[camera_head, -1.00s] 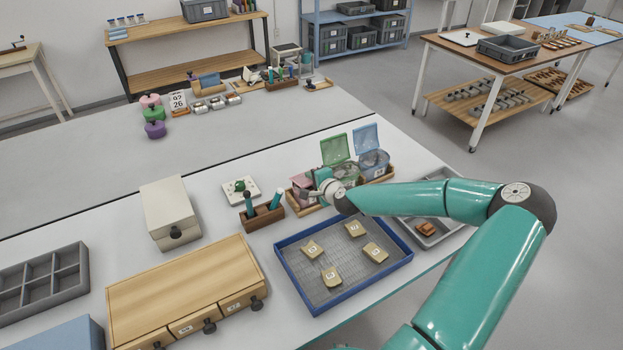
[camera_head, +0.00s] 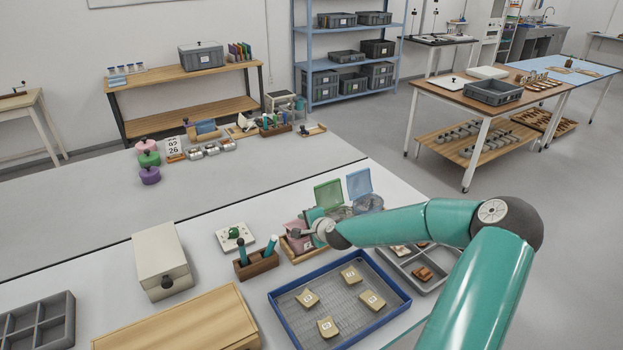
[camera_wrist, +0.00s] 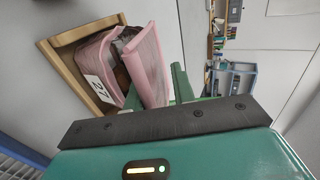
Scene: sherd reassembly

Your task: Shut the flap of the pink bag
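The pink bag (camera_head: 294,236) stands in a wooden tray, partly hidden by my gripper (camera_head: 311,222) in the head view. In the wrist view, the pink bag (camera_wrist: 98,62) carries a label "27". Its pink flap (camera_wrist: 148,62) stands up along one side, apart from the opposite rim, with the dark inside showing between. My gripper (camera_wrist: 156,96) is at the flap's edge. Its two green fingers are apart, one on each side of the flap; whether they touch it I cannot tell.
Bags with raised green (camera_head: 328,194) and blue (camera_head: 359,183) lids stand just beyond. A blue-rimmed tray (camera_head: 296,338) with sherds lies in front. A pen holder (camera_head: 257,264) is to the left. A grey divided tray (camera_head: 432,288) lies under my arm.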

